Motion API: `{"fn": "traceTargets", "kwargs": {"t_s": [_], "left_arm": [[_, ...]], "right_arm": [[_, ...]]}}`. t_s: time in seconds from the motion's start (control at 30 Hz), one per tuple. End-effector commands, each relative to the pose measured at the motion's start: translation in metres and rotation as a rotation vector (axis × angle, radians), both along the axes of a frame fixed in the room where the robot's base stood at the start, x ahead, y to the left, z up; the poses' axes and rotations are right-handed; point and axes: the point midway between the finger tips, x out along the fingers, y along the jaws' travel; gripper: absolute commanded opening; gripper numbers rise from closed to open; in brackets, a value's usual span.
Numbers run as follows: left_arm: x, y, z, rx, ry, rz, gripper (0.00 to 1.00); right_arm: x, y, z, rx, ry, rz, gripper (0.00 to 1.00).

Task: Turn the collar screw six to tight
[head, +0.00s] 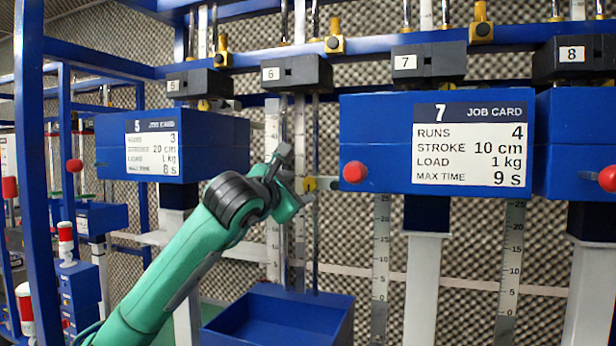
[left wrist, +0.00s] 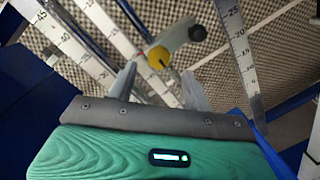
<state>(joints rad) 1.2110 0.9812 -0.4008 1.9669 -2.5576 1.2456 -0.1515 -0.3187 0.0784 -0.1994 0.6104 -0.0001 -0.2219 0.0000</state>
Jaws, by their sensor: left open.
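The collar screw of station six is a yellow knob (head: 310,184) on the vertical rail below the label 6 block (head: 296,74). It also shows in the left wrist view as a yellow round knob (left wrist: 158,58) with a dark mark on its face. My left gripper (head: 294,170) is at the knob's left in the head view, partly in front of the rail. In the left wrist view its two grey fingers (left wrist: 158,84) are spread, with the knob just past the tips and roughly between them. I cannot tell whether they touch it. My right gripper is not in view.
A grey arm with a dark knob (left wrist: 196,32) extends from the collar. The blue station 7 box (head: 376,130) with its red button (head: 354,172) stands close on the right, the station 5 box (head: 215,140) on the left. An open blue bin (head: 240,325) is below.

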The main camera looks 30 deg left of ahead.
Motion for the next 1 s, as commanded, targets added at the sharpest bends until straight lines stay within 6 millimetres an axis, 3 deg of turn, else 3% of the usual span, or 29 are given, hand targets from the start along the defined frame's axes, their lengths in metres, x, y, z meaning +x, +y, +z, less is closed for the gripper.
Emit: {"fn": "traceTargets", "kwargs": {"t_s": [0.03,0.23,0.4,0.7,0.9,0.93,1.0], "left_arm": [[0.011,0.001,0.005,-0.002,0.002,0.001,0.51],[0.041,0.004,0.003,-0.001,0.001,-0.001,0.51],[0.052,0.005,0.001,-0.001,0.0,-0.001,0.51],[0.054,0.006,0.0,0.0,-0.001,-0.001,0.51],[0.054,0.006,0.0,0.0,-0.001,-0.001,0.12],[0.054,0.006,0.0,0.0,-0.001,-0.001,0.07],[0.054,0.006,0.0,0.0,-0.001,-0.001,0.07]], "right_arm": [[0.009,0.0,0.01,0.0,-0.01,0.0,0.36],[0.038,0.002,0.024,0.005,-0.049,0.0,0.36],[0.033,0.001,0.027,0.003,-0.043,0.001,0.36],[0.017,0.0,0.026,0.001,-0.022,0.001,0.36],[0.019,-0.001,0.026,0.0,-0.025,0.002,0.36],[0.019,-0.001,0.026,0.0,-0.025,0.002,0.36],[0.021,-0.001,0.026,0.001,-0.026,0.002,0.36]]}}
